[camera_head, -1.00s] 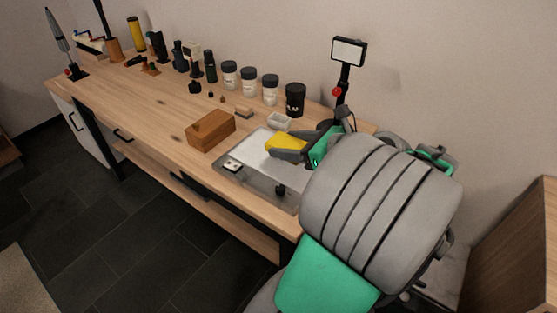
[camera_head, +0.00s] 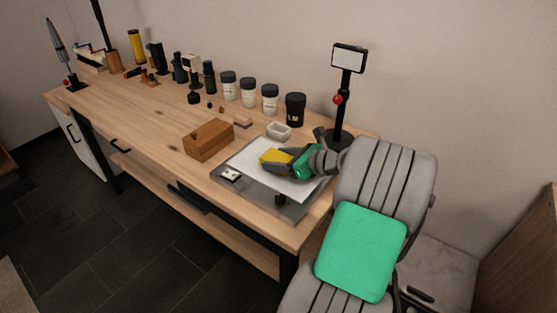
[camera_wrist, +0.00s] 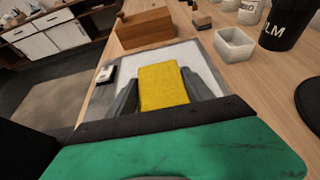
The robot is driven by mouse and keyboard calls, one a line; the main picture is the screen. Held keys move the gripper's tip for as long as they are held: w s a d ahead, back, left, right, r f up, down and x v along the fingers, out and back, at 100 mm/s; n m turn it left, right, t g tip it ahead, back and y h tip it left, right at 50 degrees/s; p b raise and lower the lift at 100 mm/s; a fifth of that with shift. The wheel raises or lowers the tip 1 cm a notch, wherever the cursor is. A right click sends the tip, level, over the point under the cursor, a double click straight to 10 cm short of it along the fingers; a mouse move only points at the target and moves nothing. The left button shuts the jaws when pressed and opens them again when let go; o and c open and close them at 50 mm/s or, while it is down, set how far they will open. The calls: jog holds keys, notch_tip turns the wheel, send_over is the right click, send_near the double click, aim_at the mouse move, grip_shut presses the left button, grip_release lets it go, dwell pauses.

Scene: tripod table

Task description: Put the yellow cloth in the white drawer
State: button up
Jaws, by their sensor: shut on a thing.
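The yellow cloth (camera_head: 270,158) is a folded block between the fingers of my gripper (camera_head: 274,163), over the white sheet on the workbench. My gripper is shut on it. In the wrist view the cloth (camera_wrist: 163,88) fills the gap between the two grey fingers, with its far end clear. I cannot tell whether the cloth touches the sheet. A white front with a dark handle (camera_head: 88,143) is under the far left end of the bench; it looks shut. In the wrist view, white fronts (camera_wrist: 60,36) with handles show at the far upper left.
A grey tray (camera_head: 262,199) with a white sheet lies under my gripper. A wooden box (camera_head: 209,140), small white dish (camera_head: 279,131), several jars (camera_head: 270,98) and a lamp stand (camera_head: 342,105) stand around it. The bench front at left is clear.

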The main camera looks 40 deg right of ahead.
jog(key=o, duration=0.9)
jog(key=shift+f, duration=0.15)
jog(key=o, duration=0.4)
